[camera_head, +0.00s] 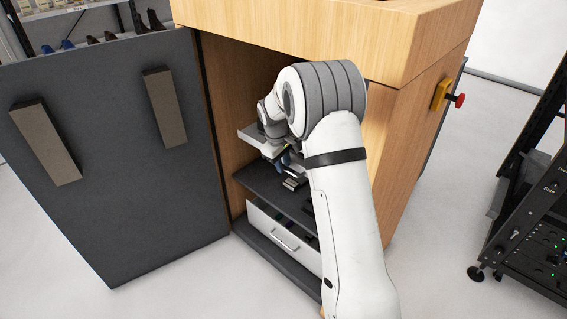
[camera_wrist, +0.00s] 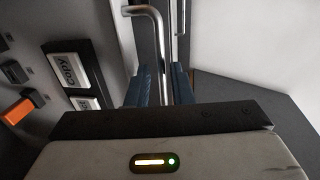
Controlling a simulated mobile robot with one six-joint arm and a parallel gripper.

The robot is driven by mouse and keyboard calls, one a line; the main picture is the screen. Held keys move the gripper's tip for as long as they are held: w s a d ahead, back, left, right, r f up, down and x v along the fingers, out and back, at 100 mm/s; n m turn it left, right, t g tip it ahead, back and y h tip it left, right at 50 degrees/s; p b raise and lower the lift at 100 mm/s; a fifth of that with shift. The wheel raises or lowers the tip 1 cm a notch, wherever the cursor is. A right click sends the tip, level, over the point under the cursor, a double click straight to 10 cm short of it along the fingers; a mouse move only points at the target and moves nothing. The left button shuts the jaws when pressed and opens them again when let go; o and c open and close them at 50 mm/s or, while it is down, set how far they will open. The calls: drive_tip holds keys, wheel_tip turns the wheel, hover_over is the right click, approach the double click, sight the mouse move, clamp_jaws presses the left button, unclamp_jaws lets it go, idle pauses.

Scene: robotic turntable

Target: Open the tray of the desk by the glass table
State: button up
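The wooden desk (camera_head: 230,15) stands with its cabinet side open. My gripper (camera_head: 284,163) is inside the cabinet, in front of the upper level and mostly hidden by my wrist. In the wrist view, my gripper's two dark blue fingers (camera_wrist: 160,88) are apart, with a bent metal handle (camera_wrist: 156,45) between them. I cannot tell whether they touch it. A white front (camera_wrist: 235,45) lies to the right.
The dark cabinet door (camera_head: 120,150) is swung open to the left. A dark shelf (camera_head: 262,188) lies below my gripper. A panel with a Copy button (camera_wrist: 70,70) and an orange button (camera_wrist: 18,112) is near the left finger. A black rack (camera_head: 535,215) stands at right.

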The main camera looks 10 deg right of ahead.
clamp_jaws()
drive_tip(key=shift+d, duration=0.15)
drive_tip(key=shift+s+a, duration=0.1)
drive_tip(key=shift+a, duration=0.1)
